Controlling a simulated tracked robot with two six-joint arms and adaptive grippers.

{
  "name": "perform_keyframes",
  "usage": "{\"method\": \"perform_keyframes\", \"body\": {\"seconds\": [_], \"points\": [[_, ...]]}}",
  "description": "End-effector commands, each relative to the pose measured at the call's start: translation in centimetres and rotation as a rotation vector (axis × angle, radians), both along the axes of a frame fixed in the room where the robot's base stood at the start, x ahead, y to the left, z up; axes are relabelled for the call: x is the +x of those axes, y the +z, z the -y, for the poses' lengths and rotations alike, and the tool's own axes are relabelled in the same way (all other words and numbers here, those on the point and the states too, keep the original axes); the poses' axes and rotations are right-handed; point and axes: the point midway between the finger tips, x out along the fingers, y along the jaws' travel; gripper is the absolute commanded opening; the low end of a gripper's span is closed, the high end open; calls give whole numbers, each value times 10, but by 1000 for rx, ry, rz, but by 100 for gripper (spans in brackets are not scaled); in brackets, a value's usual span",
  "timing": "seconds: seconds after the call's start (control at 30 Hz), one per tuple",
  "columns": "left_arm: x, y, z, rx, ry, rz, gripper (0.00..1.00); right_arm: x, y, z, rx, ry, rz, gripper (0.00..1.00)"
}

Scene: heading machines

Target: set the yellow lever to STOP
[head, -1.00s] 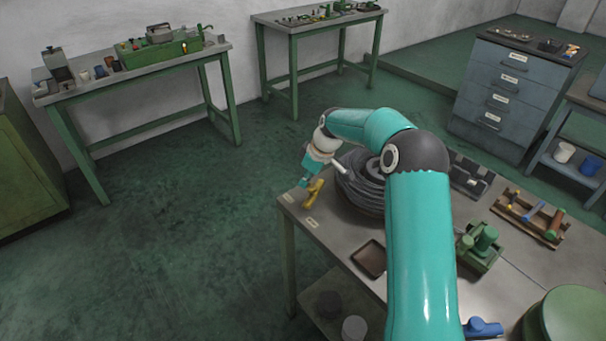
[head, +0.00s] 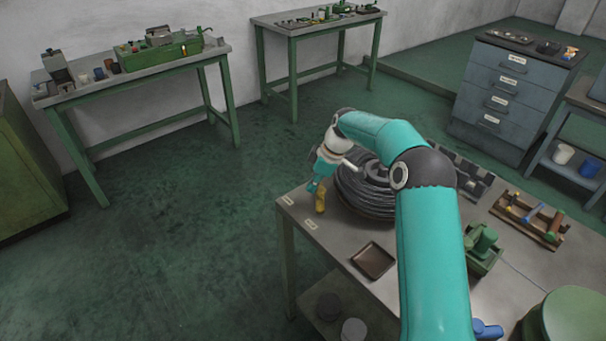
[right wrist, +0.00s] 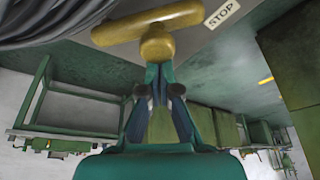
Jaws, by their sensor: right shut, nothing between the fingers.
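The yellow lever (head: 320,201) stands near the left corner of the workbench, beside a coil of dark cable. In the right wrist view its crossbar (right wrist: 150,22) lies across the top, with its right end close to the STOP label (right wrist: 222,13). My right gripper (head: 313,187) is shut with nothing between the fingers. Its fingertips (right wrist: 153,72) are right at the lever's rounded yellow knob; I cannot tell whether they touch. Two small pale labels (head: 290,201) (head: 311,225) lie by the lever, too small to read in the head view. My left gripper is out of view.
The cable coil (head: 350,197) is immediately right of the lever. A brown tray (head: 373,260), a green device (head: 484,246) and a wooden tool rack (head: 520,218) also stand on the workbench (head: 335,240). Open floor lies left of the bench.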

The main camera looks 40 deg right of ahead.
Motion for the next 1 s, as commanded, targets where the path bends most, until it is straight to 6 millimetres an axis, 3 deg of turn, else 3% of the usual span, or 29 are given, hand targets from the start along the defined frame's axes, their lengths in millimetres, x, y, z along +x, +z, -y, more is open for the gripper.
{"method": "perform_keyframes", "body": {"seconds": [0.33, 0.57, 1.0], "points": [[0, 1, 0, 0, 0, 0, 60, 2, 1, -2, -3, 0, -2, 0], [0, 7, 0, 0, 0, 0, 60, 17, 6, -23, 0, -5, -1, 0], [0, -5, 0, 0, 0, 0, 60, -4, 84, -2, -2, -11, 1, 0]]}}
